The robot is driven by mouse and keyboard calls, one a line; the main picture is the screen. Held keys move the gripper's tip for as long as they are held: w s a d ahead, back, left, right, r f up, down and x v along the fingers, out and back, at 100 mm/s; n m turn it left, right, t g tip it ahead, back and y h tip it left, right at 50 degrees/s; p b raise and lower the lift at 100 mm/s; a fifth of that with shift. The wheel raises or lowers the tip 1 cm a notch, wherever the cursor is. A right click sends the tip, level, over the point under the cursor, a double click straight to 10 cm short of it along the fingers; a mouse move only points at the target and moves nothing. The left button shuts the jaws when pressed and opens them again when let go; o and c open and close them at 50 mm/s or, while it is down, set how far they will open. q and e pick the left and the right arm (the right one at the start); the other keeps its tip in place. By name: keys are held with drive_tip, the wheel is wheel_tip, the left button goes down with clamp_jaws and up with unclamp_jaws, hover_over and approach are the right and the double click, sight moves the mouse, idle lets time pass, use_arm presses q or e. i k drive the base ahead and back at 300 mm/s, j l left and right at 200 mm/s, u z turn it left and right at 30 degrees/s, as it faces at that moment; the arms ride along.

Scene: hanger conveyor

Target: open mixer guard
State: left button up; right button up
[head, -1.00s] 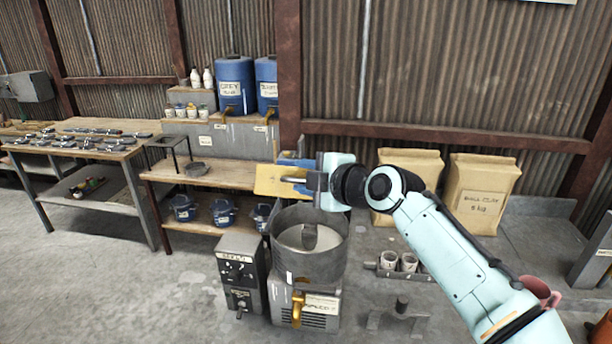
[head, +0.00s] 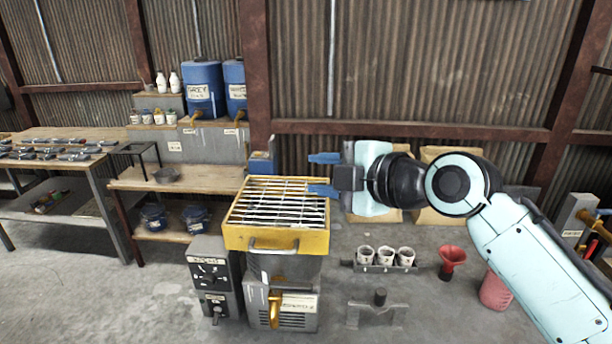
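The mixer guard (head: 236,238), a yellow frame with a metal grille, lies flat over the top of the mixer (head: 262,300). Its grey handle (head: 273,246) is on the front edge. The grille hides most of the mixer's inside. My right gripper (head: 324,174) is open and empty, with its two blue fingers apart and pointing left. It is at the right rear side of the guard. The lower finger overlaps the guard's right edge in the picture; I cannot tell if they touch. My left gripper is not in view.
A grey control box (head: 212,281) stands left of the mixer. A rack of white cups (head: 384,266), a red funnel (head: 452,260) and a pink container (head: 495,291) are on the right. A wooden bench (head: 205,180) with blue drums (head: 203,86) above it is behind left.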

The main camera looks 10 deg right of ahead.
sight(256, 240)
drive_tip(key=k+l, duration=0.75)
drive_tip(key=k, duration=0.15)
